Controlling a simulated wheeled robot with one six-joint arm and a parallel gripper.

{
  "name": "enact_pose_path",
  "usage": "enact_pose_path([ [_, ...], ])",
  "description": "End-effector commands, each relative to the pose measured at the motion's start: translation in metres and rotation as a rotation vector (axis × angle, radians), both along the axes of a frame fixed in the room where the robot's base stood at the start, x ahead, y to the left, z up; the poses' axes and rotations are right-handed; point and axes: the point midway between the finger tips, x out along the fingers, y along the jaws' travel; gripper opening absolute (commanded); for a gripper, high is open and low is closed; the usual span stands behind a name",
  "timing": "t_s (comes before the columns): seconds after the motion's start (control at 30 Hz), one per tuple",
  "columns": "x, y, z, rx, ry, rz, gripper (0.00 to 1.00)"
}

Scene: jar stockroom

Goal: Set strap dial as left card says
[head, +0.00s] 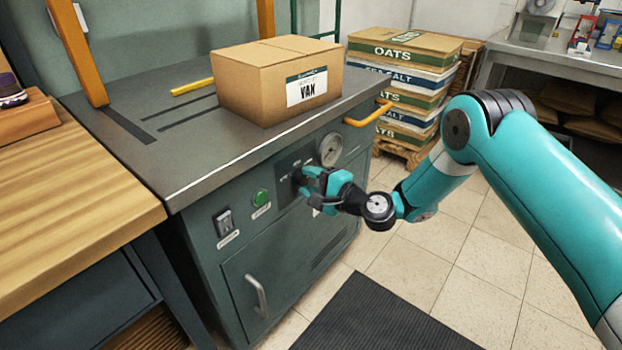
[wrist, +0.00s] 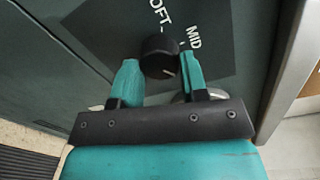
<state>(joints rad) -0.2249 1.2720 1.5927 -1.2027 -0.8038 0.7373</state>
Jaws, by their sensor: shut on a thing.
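The strap dial is a round black knob (wrist: 157,56) on a dark panel (head: 293,160) on the front of the green-grey machine (head: 215,195). My gripper (wrist: 158,72) has a teal finger on each side of the knob and is shut on it; in the head view the gripper (head: 308,180) reaches the panel from the right. In the wrist view the label MID (wrist: 194,37) and a label ending in OFT (wrist: 161,14) show beside the knob. A small pale mark shows on the knob near the fingers. Other dial labels are hidden. I see no card I can identify as the left card.
A gauge (head: 331,149), a green button (head: 261,197) and a switch (head: 224,221) are near the dial. A wooden bench (head: 75,205) is left; stacked sacks (head: 405,70) stand behind. A dark mat (head: 385,315) lies on the floor.

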Motion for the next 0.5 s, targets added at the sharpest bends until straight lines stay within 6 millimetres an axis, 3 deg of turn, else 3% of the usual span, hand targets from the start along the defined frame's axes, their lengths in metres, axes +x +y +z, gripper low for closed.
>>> enact_pose_path([
  [0.5,-0.0006,-0.0007,-0.0022,0.050,0.070,0.000,0.17],
])
